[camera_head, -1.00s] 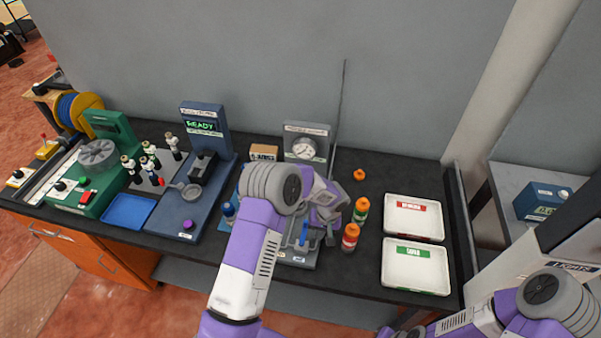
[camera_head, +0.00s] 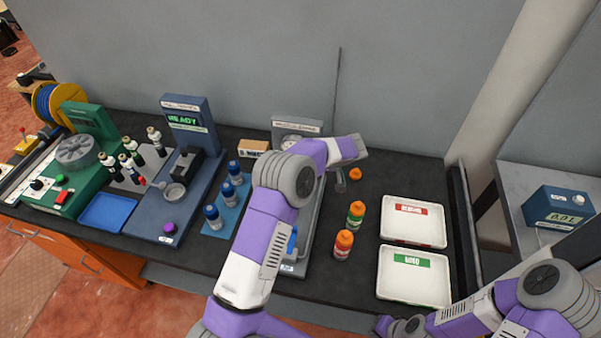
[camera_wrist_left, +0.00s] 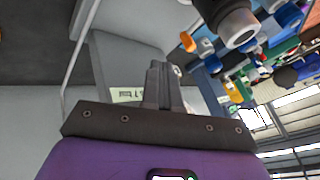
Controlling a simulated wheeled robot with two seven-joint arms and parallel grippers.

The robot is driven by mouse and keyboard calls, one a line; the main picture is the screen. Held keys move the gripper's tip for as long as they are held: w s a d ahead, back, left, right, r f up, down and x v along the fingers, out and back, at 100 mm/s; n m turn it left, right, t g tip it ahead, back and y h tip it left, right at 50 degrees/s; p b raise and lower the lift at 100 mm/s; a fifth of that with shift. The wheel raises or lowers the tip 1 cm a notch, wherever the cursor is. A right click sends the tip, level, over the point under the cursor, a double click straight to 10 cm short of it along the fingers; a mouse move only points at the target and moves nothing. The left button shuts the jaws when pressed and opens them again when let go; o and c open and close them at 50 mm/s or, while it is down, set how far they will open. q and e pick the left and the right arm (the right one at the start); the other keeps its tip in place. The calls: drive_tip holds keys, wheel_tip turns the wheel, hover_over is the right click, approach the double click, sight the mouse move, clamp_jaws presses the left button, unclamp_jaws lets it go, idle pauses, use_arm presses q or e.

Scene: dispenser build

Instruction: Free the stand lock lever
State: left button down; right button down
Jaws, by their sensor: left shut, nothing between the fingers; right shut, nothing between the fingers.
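The grey gauge stand (camera_head: 311,235) stands mid-table, largely behind my left arm. A blue part (camera_head: 292,242), perhaps the lock lever, shows beside the arm above its front end. Whether the lever is locked or free cannot be told. My left arm reaches over the stand, its wrist beyond the blue part. A small grey piece under the wrist may be the left gripper's tip; the left wrist view shows the left gripper (camera_wrist_left: 163,82) shut and empty. My right arm is at lower right, its gripper (camera_head: 385,325) low at the bottom edge, shut and apart from the stand.
Two orange-capped bottles (camera_head: 343,245) (camera_head: 355,216) stand right of the stand, near the white trays (camera_head: 384,220) (camera_head: 381,275). Several blue-capped bottles (camera_head: 229,190) stand on a blue mat to its left. A thin rod (camera_head: 337,95) rises behind. Dark tabletop is clear around the orange-capped bottles.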

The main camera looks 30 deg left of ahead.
use_arm(q)
drive_tip(key=p+x, duration=0.1)
drive_tip(key=x, duration=0.8)
drive_tip(key=shift+s, duration=0.1)
drive_tip(key=shift+s+a+r+p, duration=0.25)
drive_tip(key=shift+s+a+p, duration=0.35)
drive_tip(key=shift+a, duration=0.4)
drive_tip(key=shift+s+a, duration=0.5)
drive_tip(key=shift+f, duration=0.1)
